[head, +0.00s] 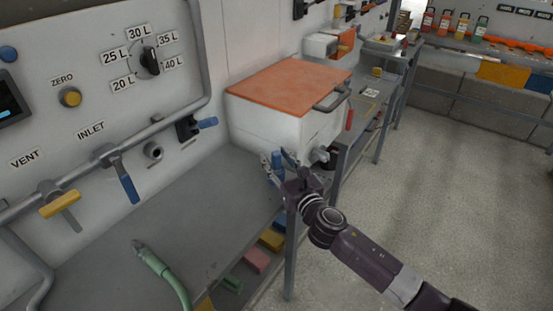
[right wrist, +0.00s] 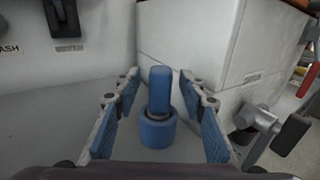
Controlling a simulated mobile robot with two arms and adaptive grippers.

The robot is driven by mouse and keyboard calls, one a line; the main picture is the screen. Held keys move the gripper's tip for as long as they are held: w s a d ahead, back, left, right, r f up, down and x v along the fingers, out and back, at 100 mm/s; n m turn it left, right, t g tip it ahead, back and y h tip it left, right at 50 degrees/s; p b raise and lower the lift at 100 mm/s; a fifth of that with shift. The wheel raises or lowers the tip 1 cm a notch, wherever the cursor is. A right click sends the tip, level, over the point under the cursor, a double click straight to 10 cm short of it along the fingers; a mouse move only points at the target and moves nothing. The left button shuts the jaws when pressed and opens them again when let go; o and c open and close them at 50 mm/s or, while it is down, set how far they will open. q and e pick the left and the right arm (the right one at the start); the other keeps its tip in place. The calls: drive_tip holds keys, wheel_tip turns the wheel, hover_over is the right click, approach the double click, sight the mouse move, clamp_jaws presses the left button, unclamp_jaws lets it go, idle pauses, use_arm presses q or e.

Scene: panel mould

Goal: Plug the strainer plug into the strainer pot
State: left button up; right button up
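A blue plug-like piece (right wrist: 158,128), likely the strainer plug, stands upright on the grey bench. It has a wide base, a dark ring and a narrower top; it also shows in the head view (head: 277,161). My right gripper (head: 277,156) is open around it, with a blue-padded finger on either side in the right wrist view (right wrist: 158,88). Both fingers look apart from it. I cannot tell for sure which thing is the strainer pot. A round grey port (head: 152,151) and a black fitting with a blue handle (head: 187,128) are on the panel. My left gripper is not in view.
A white box with an orange lid (head: 290,88) stands just behind the right gripper. A green hose with a nozzle (head: 155,264) lies on the bench (head: 205,215). Coloured blocks (head: 256,260) sit below its front edge. Valve handles (head: 128,185) project from the panel.

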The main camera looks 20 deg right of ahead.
drive_tip(key=s+d, duration=0.1)
drive_tip(key=s, duration=1.1)
drive_tip(key=shift+d, duration=0.35)
